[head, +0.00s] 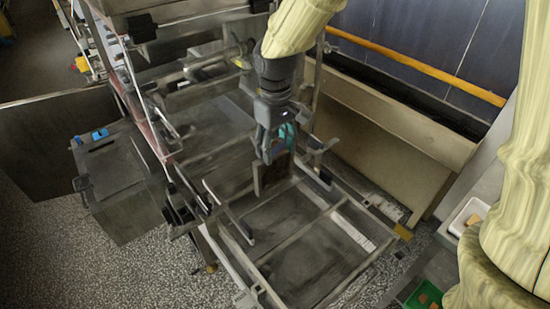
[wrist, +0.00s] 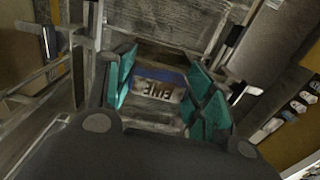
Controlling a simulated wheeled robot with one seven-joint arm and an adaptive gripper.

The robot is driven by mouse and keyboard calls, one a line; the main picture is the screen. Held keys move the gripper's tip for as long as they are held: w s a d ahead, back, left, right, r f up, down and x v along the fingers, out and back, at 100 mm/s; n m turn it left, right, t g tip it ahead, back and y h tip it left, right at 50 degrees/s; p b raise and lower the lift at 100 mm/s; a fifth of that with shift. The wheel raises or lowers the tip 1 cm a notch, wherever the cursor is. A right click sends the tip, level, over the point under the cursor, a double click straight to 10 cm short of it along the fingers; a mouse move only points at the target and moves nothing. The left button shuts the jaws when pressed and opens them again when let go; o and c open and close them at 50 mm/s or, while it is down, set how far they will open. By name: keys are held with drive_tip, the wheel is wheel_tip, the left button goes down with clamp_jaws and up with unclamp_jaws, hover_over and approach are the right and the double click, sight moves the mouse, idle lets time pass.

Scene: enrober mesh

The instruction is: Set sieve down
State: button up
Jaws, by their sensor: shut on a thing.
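My gripper (head: 277,140) points down over the metal frame of the machine, with its teal finger pads showing. It is shut on a small brown, flat, upright piece, which I take to be the sieve (head: 271,178). The sieve hangs below the fingers, above or at the frame's bars; I cannot tell whether it touches them. Most of the sieve is hidden there by the gripper body.
The machine's open metal frame (head: 338,213) has rails and crossbars around the gripper. A grey box with blue parts (head: 115,175) stands at left. A beige panel (head: 385,140) and yellow rail (head: 420,66) lie at right. A white tray (head: 462,222) and green tray (head: 410,300) sit at lower right.

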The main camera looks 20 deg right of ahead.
sight(276, 156)
drive_tip(key=shift+s+f+p, duration=0.15)
drive_tip(key=shift+f+p, duration=0.5)
drive_tip(key=shift+f, duration=1.5)
drive_tip(key=shift+s, duration=0.15)
drive_tip(key=o, duration=1)
drive_tip(key=shift+f, duration=0.1)
drive_tip(key=shift+c, duration=0.2)
